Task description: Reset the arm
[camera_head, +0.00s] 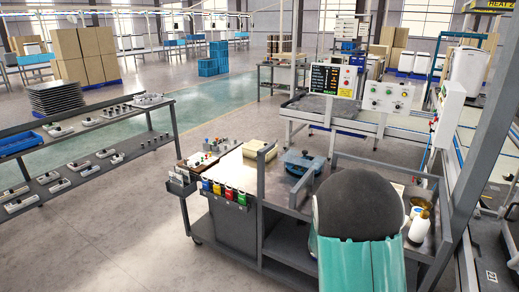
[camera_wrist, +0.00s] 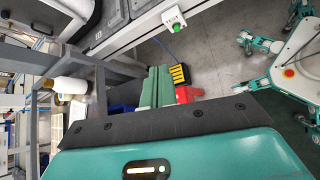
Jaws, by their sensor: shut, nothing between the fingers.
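My gripper (camera_wrist: 157,86) shows in the wrist view as two green fingers side by side. They are closed together with nothing between them. They point away from the wrist, over the floor beside a grey metal frame. In the head view my dark and teal arm part covers the right front of the workbench, and my gripper is hidden there. My white and teal legged body shows at the right of the wrist view, apart from the fingers.
A grey workbench (camera_head: 232,176) holds a blue item (camera_head: 299,164), a beige box (camera_head: 260,150) and a white bottle (camera_head: 419,226). A parts rack (camera_head: 70,148) stands at left. A small box marked TEST (camera_wrist: 173,20) is near the fingers. Open floor lies at the front left.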

